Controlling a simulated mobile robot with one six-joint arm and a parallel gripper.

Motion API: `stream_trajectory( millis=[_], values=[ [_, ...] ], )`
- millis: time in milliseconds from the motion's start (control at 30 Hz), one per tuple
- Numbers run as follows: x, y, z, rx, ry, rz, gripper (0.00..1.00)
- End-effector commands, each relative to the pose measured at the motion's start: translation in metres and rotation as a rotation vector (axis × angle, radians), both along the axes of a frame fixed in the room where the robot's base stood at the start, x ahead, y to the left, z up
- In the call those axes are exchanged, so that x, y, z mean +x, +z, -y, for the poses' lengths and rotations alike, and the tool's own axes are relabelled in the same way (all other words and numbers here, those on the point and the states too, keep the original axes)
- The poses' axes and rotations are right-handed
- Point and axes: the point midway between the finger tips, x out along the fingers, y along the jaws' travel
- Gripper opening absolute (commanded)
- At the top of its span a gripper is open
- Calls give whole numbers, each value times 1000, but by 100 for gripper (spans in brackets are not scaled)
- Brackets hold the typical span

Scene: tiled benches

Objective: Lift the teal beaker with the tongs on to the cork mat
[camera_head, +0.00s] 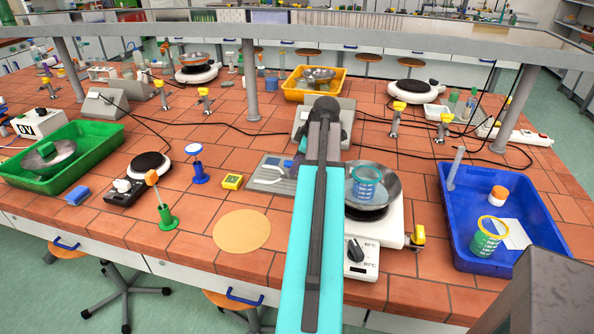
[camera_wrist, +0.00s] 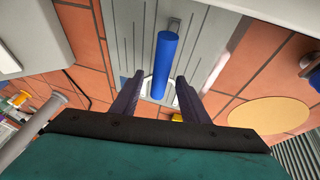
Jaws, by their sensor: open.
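The teal beaker (camera_head: 366,184) stands upright in a grey pan on a white hot plate, right of my arm in the head view. The round cork mat (camera_head: 242,229) lies bare left of my arm, and also shows at right in the wrist view (camera_wrist: 268,115). A blue bar (camera_wrist: 163,66), which looks like the tongs' handle, rises from a grey ridged board (camera_wrist: 118,22). My gripper (camera_wrist: 156,86) is open over the board, its two dark fingers apart with the blue bar's lower end between them. The head view mostly hides the gripper behind my arm.
The hot plate (camera_head: 355,259) stands right of my arm. A shelf (camera_head: 300,37) on posts crosses behind.

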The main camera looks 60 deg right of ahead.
Motion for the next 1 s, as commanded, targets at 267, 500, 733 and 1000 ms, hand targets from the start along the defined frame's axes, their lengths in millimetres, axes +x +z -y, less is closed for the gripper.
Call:
stream_trajectory(
  millis=[267, 500, 733, 1000],
  values=[
    [0, 0, 0, 0, 0, 0, 41],
    [0, 0, 0, 0, 0, 0, 9],
    [0, 0, 0, 0, 0, 0, 0],
    [0, 4, 1, -1, 0, 0, 0]
  ],
)
